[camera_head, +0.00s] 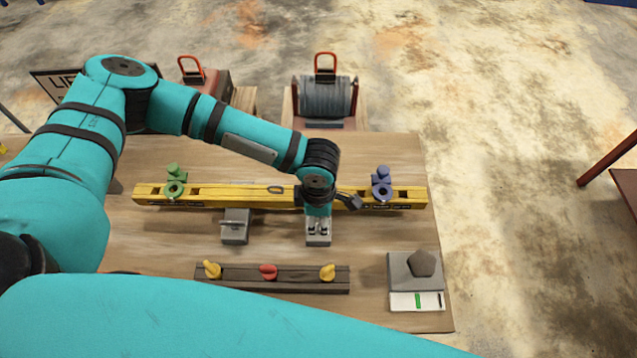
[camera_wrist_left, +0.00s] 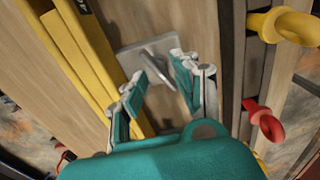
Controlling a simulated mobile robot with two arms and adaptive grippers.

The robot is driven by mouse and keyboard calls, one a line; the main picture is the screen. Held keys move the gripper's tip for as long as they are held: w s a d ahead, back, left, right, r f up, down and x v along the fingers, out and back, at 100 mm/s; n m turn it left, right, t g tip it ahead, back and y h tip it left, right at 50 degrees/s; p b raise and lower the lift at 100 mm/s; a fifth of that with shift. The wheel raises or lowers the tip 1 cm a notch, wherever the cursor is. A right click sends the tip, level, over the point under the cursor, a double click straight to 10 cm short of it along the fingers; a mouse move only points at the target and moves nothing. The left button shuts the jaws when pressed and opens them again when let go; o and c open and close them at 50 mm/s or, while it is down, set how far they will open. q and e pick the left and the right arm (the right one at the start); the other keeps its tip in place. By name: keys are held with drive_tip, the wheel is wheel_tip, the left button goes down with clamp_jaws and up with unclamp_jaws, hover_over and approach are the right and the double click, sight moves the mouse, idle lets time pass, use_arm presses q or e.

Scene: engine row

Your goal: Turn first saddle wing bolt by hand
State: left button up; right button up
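A yellow beam (camera_head: 245,194) lies across the wooden table. Two grey saddles stand along its near side. The left saddle (camera_head: 235,232) carries a grey wing bolt (camera_head: 233,223) and stands clear of my arm. My left gripper (camera_head: 318,226) points down over the right saddle (camera_head: 318,242) and partly hides it. In the left wrist view my left gripper (camera_wrist_left: 160,76) is open, its fingers apart. The flat wing (camera_wrist_left: 157,62) of that saddle's bolt lies just beyond and between the fingertips. I cannot tell whether they touch it. My right gripper is not in view.
A dark rail (camera_head: 285,285) with two yellow pieces and a red one (camera_head: 268,271) lies nearer me. Green (camera_head: 174,185) and blue (camera_head: 381,186) fittings sit on the beam. A grey box (camera_head: 400,270) stands at the right. Bare table lies around the saddles.

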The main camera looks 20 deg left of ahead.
sight(318, 223)
use_arm(q)
wheel_tip(318, 223, up, 16)
drive_tip(key=b, duration=0.2)
drive_tip(key=shift+r, duration=0.15)
